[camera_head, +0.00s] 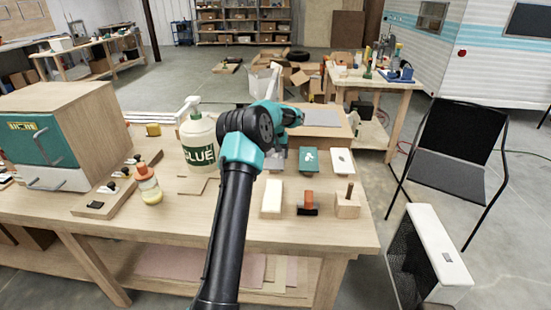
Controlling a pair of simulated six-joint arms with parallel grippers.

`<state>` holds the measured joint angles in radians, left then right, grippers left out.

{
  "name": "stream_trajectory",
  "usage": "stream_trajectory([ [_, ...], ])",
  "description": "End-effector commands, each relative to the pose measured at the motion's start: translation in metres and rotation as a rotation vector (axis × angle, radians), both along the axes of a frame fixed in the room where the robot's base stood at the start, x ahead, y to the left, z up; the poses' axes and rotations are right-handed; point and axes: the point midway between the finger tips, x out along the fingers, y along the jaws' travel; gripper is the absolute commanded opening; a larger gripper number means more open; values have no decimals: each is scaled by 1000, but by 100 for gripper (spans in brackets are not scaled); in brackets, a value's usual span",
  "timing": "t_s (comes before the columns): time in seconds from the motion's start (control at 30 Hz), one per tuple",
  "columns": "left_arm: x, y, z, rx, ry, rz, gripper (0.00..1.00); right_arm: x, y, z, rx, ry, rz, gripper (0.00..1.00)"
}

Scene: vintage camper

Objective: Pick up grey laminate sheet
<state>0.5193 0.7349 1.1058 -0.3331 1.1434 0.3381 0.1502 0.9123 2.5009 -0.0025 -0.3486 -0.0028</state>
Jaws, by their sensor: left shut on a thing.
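My left arm reaches up the middle of the camera view, and its teal and black wrist hides much of my left gripper (278,147). The gripper is pointed down over the far part of the workbench and is shut on a grey piece (278,160), which looks like the grey laminate sheet. Only a small part of it shows below the wrist; I cannot tell whether it touches the bench. A teal sheet (308,161) and a white sheet (342,161) lie in a row to its right. My right gripper is not in view.
On the workbench (185,225) are a white block (272,199), an orange-and-black tool (308,204) and a wooden block with a peg (347,202). A glue bottle (199,145) and a small yellow bottle (149,184) stand left.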

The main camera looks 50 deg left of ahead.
Motion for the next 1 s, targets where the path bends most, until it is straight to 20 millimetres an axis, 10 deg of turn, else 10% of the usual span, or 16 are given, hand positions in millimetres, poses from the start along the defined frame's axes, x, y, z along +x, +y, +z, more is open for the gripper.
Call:
stream_trajectory([
  [1.0,-8,-9,37,0,0,-1,59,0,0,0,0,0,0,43],
])
